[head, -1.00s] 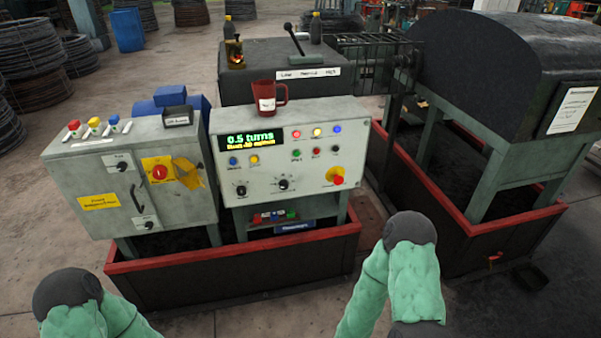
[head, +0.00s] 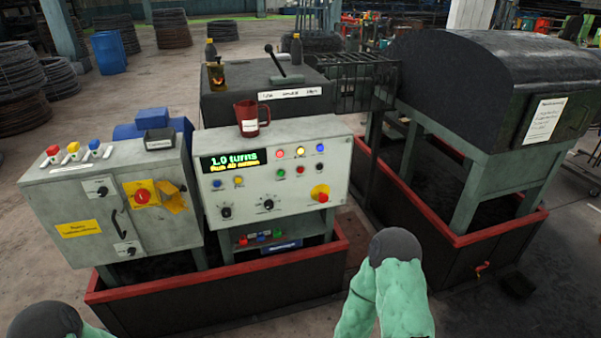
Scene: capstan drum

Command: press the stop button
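The control panel (head: 240,200) is a pale box whose lit display (head: 234,160) reads "1.0 turns" above a yellow line too small to read surely. A red mushroom button (head: 320,191) on a yellow base is at its lower right. A small red button (head: 300,170) sits next to a green button (head: 281,174) mid-panel. Their labels are too small to read, so I cannot tell which is the stop button. Only green-sleeved parts of my arms with dark rounded joints show at the bottom, in front of the panel and apart from it. Neither gripper is in view.
A grey cabinet (head: 110,210) with a red rotary switch stands left of the panel. A red-rimmed trough (head: 220,281) lies below. A dark hooded machine (head: 480,80) stands at right.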

